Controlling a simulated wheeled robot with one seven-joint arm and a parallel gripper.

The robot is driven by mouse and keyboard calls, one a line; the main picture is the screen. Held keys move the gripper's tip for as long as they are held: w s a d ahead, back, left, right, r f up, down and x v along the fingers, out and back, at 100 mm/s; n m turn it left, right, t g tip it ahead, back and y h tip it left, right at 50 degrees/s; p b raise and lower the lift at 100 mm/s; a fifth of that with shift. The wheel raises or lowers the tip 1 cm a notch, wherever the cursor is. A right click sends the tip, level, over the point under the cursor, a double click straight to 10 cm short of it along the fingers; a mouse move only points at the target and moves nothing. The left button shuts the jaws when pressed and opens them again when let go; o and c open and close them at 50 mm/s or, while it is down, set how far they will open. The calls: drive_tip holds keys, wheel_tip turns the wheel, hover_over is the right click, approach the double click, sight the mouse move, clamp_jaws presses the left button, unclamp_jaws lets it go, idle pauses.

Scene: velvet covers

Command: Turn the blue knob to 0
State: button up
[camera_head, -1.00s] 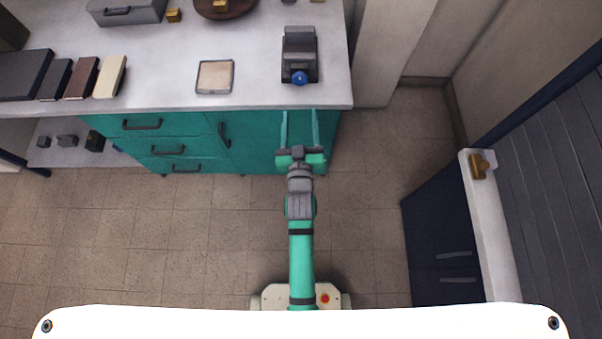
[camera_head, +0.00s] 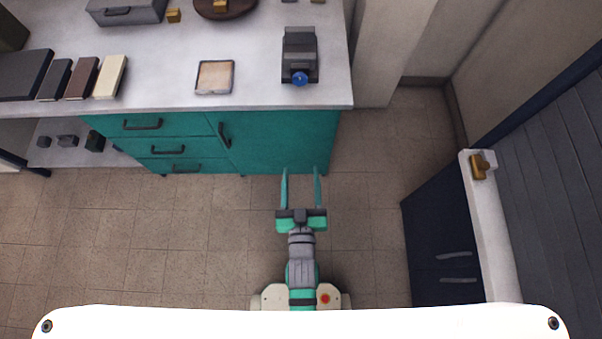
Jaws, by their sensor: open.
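The blue knob (camera_head: 299,78) is on the front of a dark grey device (camera_head: 300,48) near the front right edge of the white counter. Its pointer and any markings are too small to read. My gripper (camera_head: 301,172) is open and empty, with its two long fingers spread and pointing toward the counter. It is well apart from the knob, over the floor in front of the teal cabinet. Nothing covers the knob.
The white counter (camera_head: 260,95) sits on a teal cabinet (camera_head: 270,145) with handles. A small square tray (camera_head: 214,91) lies left of the device, and several book-like blocks stand farther left. A dark blue cabinet (camera_head: 435,240) stands at right. The floor between is clear.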

drive_tip(key=shift+s+r, duration=0.2)
drive_tip(key=shift+s, duration=2.4)
drive_tip(key=s+r+m+g, duration=0.1)
drive_tip(key=s+r, duration=0.3)
drive_tip(key=s, duration=0.9)
drive_tip(key=shift+r, duration=0.4)
drive_tip(key=shift+a, duration=0.1)
